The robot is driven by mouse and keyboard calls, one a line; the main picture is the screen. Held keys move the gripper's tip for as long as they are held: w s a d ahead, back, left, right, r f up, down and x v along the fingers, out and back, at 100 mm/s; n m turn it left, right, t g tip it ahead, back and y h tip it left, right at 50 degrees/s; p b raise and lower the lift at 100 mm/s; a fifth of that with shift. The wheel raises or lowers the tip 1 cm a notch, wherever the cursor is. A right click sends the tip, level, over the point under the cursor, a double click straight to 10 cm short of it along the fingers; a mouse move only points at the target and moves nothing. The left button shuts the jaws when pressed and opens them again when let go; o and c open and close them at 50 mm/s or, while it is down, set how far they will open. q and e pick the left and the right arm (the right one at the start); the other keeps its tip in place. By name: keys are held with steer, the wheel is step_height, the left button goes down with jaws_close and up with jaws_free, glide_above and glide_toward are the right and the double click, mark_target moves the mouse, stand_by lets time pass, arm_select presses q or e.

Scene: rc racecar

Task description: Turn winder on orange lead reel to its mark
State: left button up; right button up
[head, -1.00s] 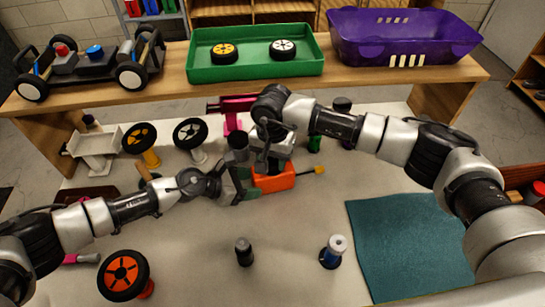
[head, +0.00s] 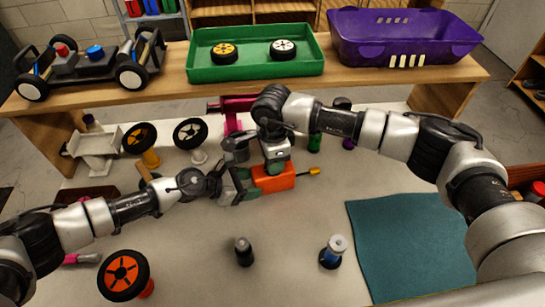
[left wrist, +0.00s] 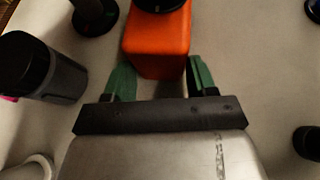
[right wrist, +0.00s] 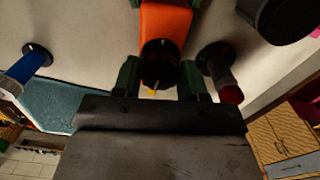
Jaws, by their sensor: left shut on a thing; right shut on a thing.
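The orange lead reel (head: 277,184) lies on the table in the middle of the head view, with a thin yellow-tipped piece (head: 312,171) sticking out to its right. My left gripper (head: 248,188) is shut on the reel's left end; its green fingers flank the orange body (left wrist: 158,45) in the left wrist view. My right gripper (head: 276,168) points down over the reel. In the right wrist view its fingers flank the round black winder (right wrist: 160,62) on the orange body. The winder is hidden by my right gripper in the head view, and I cannot make out its mark.
A dark cylinder (head: 244,252) and a blue bottle (head: 333,252) stand in front. A teal mat (head: 410,250) lies at the right. An orange wheel (head: 123,275) is at front left; yellow (head: 138,138) and white (head: 190,132) wheels stand behind. A green tray (head: 255,68) sits on the back shelf.

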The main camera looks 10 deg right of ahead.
arm_select(q)
steer(key=shift+w+a, duration=0.2)
arm_select(e)
steer(key=m, duration=0.4)
steer(key=shift+s+m, duration=0.1)
steer(key=shift+m, duration=0.2)
steer(key=m, duration=0.3)
steer(key=shift+m, duration=0.4)
steer(key=m, duration=1.3)
steer(key=shift+s+m, duration=0.1)
steer(key=shift+m, duration=0.2)
steer(key=m, duration=0.3)
steer(key=shift+a+m, duration=0.1)
steer(key=shift+m, duration=0.2)
arm_select(q)
steer(key=shift+d+r, duration=0.1)
arm_select(e)
steer(key=m, duration=0.4)
steer(key=shift+m, duration=2.1)
arm_select(q)
steer(key=shift+d, duration=0.1)
arm_select(e)
steer(key=shift+f, duration=0.1)
